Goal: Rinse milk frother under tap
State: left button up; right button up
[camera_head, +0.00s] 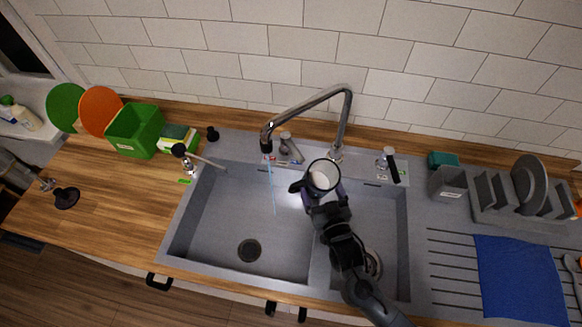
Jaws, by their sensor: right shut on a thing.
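The milk frother (324,176) is a round cup with a dark rim and a pale inside. My right gripper (316,196) is shut on it and holds it over the sink (225,215), to the right of the water. The chrome tap (312,102) arches over the left basin, and a thin blue stream (272,190) falls from its spout. The stream and the frother are apart in the picture. My left gripper is not in view.
A green box (134,130) and green and orange plates (99,110) stand on the wooden counter at left. A dish rack (520,195) and a blue cloth (519,279) lie at right. A soap dispenser (182,153) stands by the sink's left edge.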

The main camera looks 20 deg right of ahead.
jog(key=s+r+p, duration=0.1)
jog(key=s+d+r+p, duration=0.1)
jog(key=p, duration=0.1)
jog(key=s+r+p, duration=0.1)
jog(key=shift+d+r, duration=0.2)
jog(key=shift+d, duration=0.05)
jog(key=shift+s+d+r+p, duration=0.15)
jog(key=shift+s+r+p, duration=0.05)
jog(key=shift+s+p, duration=0.25)
jog(key=shift+s+d+r+p, duration=0.15)
jog(key=shift+s+p, duration=0.15)
jog(key=shift+p, duration=0.15)
dwell(0.4)
